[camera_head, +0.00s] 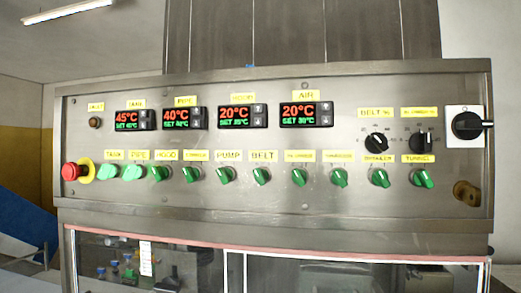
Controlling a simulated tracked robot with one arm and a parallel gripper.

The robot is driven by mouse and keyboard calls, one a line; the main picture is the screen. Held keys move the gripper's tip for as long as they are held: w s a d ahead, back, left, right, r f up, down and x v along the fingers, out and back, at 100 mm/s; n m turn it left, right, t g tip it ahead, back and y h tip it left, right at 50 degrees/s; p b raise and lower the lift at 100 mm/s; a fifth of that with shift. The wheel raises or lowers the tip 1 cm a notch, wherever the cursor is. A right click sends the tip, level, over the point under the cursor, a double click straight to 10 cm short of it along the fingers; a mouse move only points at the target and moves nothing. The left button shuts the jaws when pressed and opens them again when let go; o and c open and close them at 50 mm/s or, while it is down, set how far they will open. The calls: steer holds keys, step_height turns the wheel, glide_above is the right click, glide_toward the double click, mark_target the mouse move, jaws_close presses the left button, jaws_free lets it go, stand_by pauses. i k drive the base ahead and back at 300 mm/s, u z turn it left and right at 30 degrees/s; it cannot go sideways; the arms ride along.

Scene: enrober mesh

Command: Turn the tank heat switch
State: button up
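The tank heat switch (108,171) is a green rotary knob at the left end of the lower row on the steel control panel. A yellow TANK label (114,155) sits above it. The TANK display (134,120) above reads 45°C in red, with a smaller green SET line. My gripper is not in view, and nothing covers the knob.
A red emergency button (71,171) on a yellow collar sticks out close left of the tank knob. More green knobs run rightward. Two black dials (376,143) and a black main switch (467,126) are at right. A window (330,274) lies below the panel.

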mark_target(106, 171)
steer(key=u, duration=2.5)
steer(key=i, duration=0.85)
steer(key=z, duration=2.85)
